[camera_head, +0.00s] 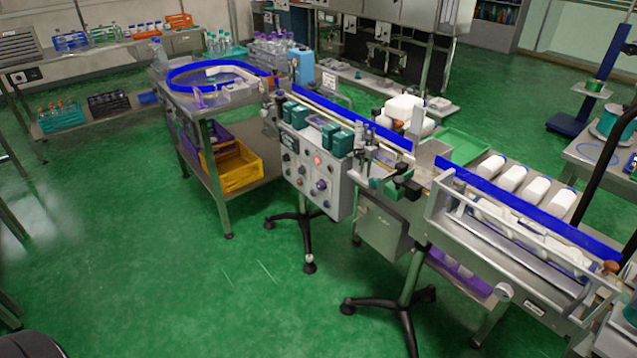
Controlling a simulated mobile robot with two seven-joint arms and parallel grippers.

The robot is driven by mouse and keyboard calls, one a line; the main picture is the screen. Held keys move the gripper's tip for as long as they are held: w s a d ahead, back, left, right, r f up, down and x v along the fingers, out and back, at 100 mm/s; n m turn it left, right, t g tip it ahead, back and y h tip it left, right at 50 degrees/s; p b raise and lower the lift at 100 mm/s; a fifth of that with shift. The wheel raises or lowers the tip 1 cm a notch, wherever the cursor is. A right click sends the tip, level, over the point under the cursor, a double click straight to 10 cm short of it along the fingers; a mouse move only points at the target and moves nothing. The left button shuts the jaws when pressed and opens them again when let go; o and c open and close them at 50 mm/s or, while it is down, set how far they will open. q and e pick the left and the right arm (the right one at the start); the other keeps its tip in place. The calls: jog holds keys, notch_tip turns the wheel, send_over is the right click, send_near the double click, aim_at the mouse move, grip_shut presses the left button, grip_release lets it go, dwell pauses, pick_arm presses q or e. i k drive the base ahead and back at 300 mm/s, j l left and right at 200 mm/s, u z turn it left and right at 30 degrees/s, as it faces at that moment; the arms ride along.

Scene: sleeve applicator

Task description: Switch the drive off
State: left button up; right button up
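The sleeve applicator stands in the middle, with a grey control box (338,200) on its front. The box carries several small knobs and buttons. One lit red-orange button or lamp (317,160) is near its middle, and a larger dark round knob (321,184) sits below it. The labels are too small to read, so I cannot tell which control is the drive switch or how it is set. Neither of my grippers is in view.
A conveyor with white bottles (510,178) and a metal guard rail extends right. A round blue-rimmed table (222,77) is at left, with a yellow crate (236,166) below. Wheeled stand legs (404,310) stick out in front. The green floor (140,260) is clear at left front.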

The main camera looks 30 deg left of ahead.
aim_at(321, 186)
jog(key=i+j+z, duration=0.1)
jog(key=j, duration=0.5)
jog(key=i+j+z, duration=0.1)
jog(key=j, duration=0.5)
jog(key=i+j+z, duration=0.1)
jog(key=j, duration=1.1)
jog(key=i+j, duration=0.15)
jog(key=j, duration=1.1)
jog(key=i+z, duration=0.05)
